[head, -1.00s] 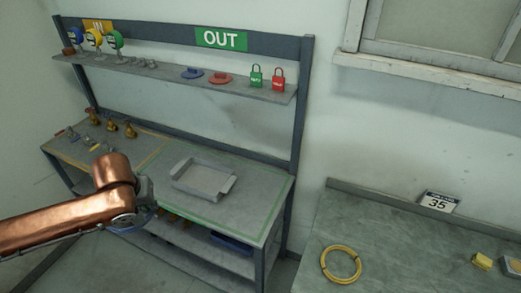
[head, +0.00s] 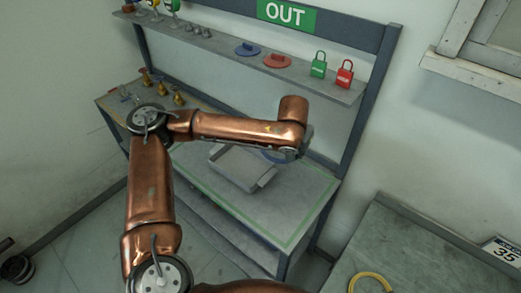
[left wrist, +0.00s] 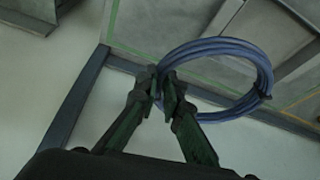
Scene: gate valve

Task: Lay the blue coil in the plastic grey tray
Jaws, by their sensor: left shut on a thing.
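The blue coil (left wrist: 268,75) hangs from my left gripper (left wrist: 167,92), whose fingers are shut on one side of its ring in the left wrist view. In the head view my left gripper (head: 292,152) is over the far right part of the bench, mostly hidden by my copper wrist. A bit of the coil (head: 270,156) shows beside it, near the far edge of the plastic grey tray (head: 240,170). The tray sits on the bench and looks empty where visible; my forearm hides its far side. The coil appears above the bench surface. My right gripper is out of view.
The bench (head: 290,210) has a green outline and clear room right of the tray. An upper shelf (head: 225,45) holds blue and red discs and green and red padlocks (head: 344,74). Brass valves (head: 160,88) stand at left. A yellow coil (head: 370,283) lies on the right table.

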